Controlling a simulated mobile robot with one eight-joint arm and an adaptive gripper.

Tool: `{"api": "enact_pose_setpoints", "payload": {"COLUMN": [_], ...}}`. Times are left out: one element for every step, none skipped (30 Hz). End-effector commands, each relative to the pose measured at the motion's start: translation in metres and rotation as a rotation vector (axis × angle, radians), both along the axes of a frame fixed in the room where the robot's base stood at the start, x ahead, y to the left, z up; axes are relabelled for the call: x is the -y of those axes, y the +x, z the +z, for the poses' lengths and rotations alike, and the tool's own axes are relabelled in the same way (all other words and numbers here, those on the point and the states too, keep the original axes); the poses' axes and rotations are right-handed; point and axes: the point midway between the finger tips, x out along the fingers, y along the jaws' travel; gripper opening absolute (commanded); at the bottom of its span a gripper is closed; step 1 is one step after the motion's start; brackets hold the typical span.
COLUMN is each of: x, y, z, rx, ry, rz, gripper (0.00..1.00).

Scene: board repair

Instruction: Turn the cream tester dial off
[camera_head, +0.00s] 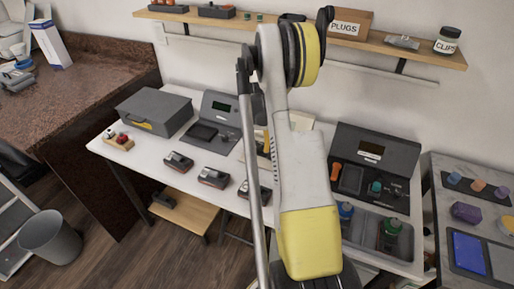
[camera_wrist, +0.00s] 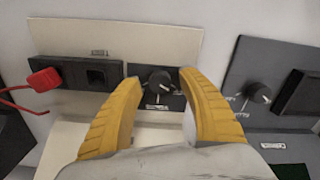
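The cream tester (camera_wrist: 195,48) fills the upper middle of the wrist view. Its black dial (camera_wrist: 161,83) sits on a dark plate with a small label below it. My gripper (camera_wrist: 160,79) is open, with one yellow finger on each side of the dial. Gaps show between the dial and both fingertips, and I cannot see contact. The dial's exact setting is too small to read. In the head view my arm hides most of the cream tester and the dial.
A dark grey tester with its own black dial (camera_wrist: 258,93) stands close to the right finger in the wrist view. A red plug (camera_wrist: 44,80) with a red wire is at the left. In the head view, several small devices (camera_head: 214,177) lie on the white bench.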

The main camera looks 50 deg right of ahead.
Motion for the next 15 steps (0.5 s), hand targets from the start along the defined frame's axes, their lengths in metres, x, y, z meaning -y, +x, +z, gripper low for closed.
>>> {"api": "enact_pose_setpoints", "payload": {"x": [0.000,0.000,0.000,0.000,0.000,0.000,0.000,0.000,0.000,0.000,0.000,-0.001,-0.001,-0.001,-0.001], "y": [0.000,0.000,0.000,0.000,0.000,0.000,0.000,0.000,0.000,0.000,0.000,0.000,0.000,0.000,0.000], "z": [0.000,0.000,0.000,0.000,0.000,0.000,0.001,0.003,0.006,0.009,0.013,0.020,0.026,0.033,0.042], "rx": [0.000,-0.001,-0.001,-0.001,-0.001,-0.001,-0.001,-0.001,-0.001,-0.001,-0.001,-0.001,-0.001,-0.001,-0.001], "ry": [0.000,0.001,0.001,0.001,0.001,0.001,0.001,0.001,0.001,0.001,0.001,0.001,0.001,0.001,0.001], "rz": [0.000,0.000,0.000,0.000,0.000,0.000,0.000,0.000,0.000,0.000,0.000,0.000,0.000,0.000,0.000], "gripper": [0.48,0.48,0.48,0.48,0.48,0.48,0.48,0.48,0.48,0.48,0.48,0.48,0.48,0.48,0.48]}}
